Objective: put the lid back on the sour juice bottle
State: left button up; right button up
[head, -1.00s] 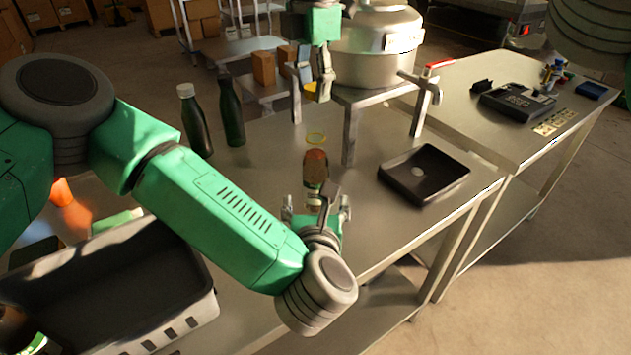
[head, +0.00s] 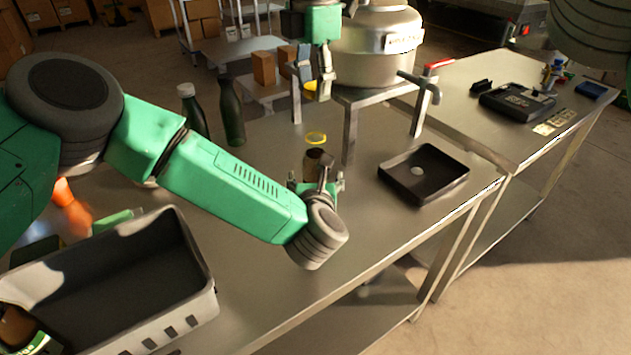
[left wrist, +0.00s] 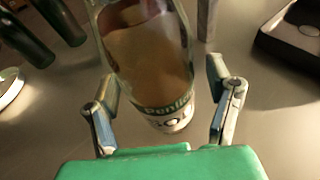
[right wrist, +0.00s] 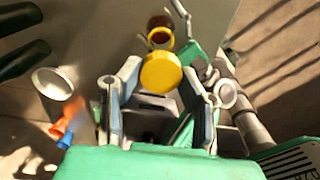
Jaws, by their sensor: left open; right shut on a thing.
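The sour juice bottle (head: 318,158) is a clear bottle with brown contents and a yellow ring at its open neck. It stands upright on the metal table. In the left wrist view the bottle (left wrist: 150,55) is between the fingers of my left gripper (left wrist: 162,88), which is open with a gap on both sides. The left gripper (head: 318,183) is low on the bottle in the head view. My right gripper (head: 317,88) is shut on the yellow lid (right wrist: 161,73) and holds it above the bottle. The lid's edge also shows in the head view (head: 311,92).
Two dark green bottles (head: 231,112) stand to the left. A black tray (head: 447,166) lies to the right. A metal pot (head: 375,60) on a stand with a tap (head: 421,100) is behind. A grey crate (head: 190,290) is at front left.

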aim_at(314, 130)
pick_arm(q)
grip_shut()
pick_arm(e)
jog(key=shift+s+f, duration=0.15)
jog(key=shift+f, duration=2.3)
jog(key=shift+f, duration=0.85)
jog(key=shift+f, duration=0.6)
